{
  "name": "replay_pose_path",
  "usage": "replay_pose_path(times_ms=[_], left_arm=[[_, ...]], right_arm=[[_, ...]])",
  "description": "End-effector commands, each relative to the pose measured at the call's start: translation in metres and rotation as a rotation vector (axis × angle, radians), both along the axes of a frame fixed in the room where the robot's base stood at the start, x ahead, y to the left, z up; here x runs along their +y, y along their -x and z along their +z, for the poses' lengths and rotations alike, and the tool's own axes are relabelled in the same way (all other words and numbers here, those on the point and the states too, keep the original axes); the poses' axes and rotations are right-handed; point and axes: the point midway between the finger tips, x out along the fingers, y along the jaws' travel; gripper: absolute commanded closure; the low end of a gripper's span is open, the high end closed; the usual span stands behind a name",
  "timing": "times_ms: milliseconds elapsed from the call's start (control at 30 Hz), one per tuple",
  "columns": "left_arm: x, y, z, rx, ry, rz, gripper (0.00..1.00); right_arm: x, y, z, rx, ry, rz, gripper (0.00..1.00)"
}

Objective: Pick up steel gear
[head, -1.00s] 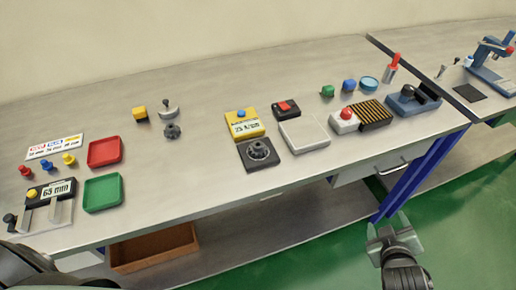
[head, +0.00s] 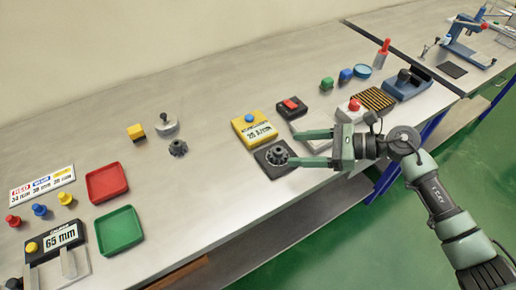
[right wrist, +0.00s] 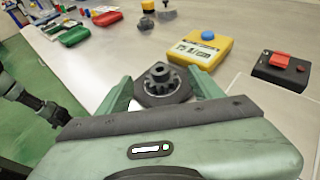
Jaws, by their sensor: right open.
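A dark grey toothed gear (head: 276,155) sits on a square black plate (head: 262,163) near the bench's front edge. In the right wrist view the gear (right wrist: 160,78) shows between my fingers, ahead of the palm. A second dark gear (head: 178,148) lies on the bare bench top further left. My right gripper (head: 294,148) is open and empty. In the head view its fingers point left, with the tips close to the plate's right side. Whether a fingertip touches the plate or gear, I cannot tell. My left gripper is not visible.
A yellow scale-like box (head: 254,128) stands just behind the plate. A black box with a red switch (head: 291,107) is beside it. A light square pad (head: 318,122) lies partly under my gripper. Red (head: 107,182) and green (head: 119,230) trays are at left.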

Motion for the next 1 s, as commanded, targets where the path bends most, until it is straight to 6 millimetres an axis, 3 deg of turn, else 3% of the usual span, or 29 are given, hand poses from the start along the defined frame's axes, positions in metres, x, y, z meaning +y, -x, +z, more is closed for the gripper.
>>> replay_pose_path(times_ms=[333, 567, 833, 1000], left_arm=[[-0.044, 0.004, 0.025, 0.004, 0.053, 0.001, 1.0], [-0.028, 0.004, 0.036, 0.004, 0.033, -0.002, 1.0], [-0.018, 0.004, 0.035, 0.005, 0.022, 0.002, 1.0], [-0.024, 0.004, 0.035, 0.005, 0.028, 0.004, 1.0]], right_arm=[[0.041, -0.005, -0.01, 0.006, -0.004, 0.003, 0.34], [0.067, -0.01, -0.024, 0.003, -0.004, 0.001, 0.34], [0.069, -0.011, -0.027, 0.002, -0.001, 0.0, 0.34], [0.069, -0.01, -0.027, 0.002, -0.002, 0.0, 0.81]])
